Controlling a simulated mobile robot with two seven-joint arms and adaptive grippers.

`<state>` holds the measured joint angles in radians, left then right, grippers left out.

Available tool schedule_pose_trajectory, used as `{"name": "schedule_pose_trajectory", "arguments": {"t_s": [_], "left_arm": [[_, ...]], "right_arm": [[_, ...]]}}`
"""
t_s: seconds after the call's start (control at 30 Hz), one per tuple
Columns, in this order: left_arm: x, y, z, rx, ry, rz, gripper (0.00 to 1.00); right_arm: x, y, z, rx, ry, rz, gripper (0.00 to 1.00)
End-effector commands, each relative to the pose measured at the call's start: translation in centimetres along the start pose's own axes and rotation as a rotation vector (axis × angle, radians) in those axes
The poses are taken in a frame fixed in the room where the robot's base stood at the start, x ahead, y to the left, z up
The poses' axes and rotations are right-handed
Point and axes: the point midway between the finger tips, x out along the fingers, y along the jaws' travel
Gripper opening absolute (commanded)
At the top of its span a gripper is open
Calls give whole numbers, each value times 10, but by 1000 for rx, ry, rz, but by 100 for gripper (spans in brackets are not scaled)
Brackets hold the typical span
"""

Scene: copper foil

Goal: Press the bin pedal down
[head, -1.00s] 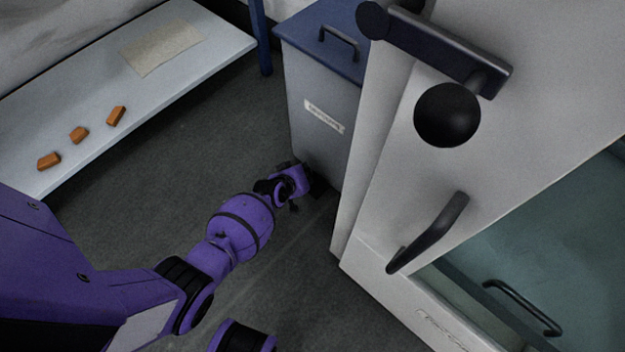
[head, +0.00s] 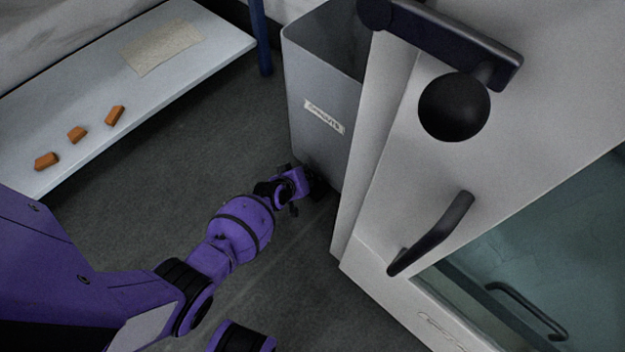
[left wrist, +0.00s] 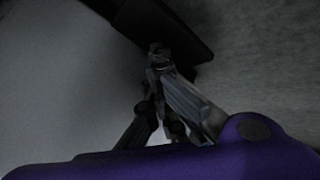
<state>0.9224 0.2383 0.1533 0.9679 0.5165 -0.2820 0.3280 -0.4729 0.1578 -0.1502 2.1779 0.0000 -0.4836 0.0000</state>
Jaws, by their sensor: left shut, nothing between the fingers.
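The grey bin (head: 318,98) with a paper label stands beside the white cabinet. Its top is open, with the inside showing, and the blue lid is out of sight. The dark pedal (left wrist: 165,28) shows in the left wrist view as a flat plate at the foot of the bin; in the head view it is mostly hidden behind my gripper. My left gripper (head: 312,183) is low at the bin's base, shut and empty. In the left wrist view its fingertips (left wrist: 158,55) overlap the pedal and seem to touch it. My right gripper is not in view.
The white cabinet (head: 400,150) with black handles and a round black knob stands close on the right. A low pale bench (head: 190,75) at left holds several orange blocks and a paper sheet. The dark floor between is clear.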

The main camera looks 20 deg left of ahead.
Motion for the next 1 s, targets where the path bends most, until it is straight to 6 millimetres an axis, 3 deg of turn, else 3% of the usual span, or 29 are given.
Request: {"name": "schedule_pose_trajectory", "arguments": {"t_s": [0.03,0.3,1.0], "left_arm": [[2,0,10,-2,-16,-1,0],[4,-2,13,-3,-18,-3,0],[6,-6,10,-1,-9,-3,0]], "right_arm": [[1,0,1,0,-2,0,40],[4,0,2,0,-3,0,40],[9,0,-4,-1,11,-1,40]]}}
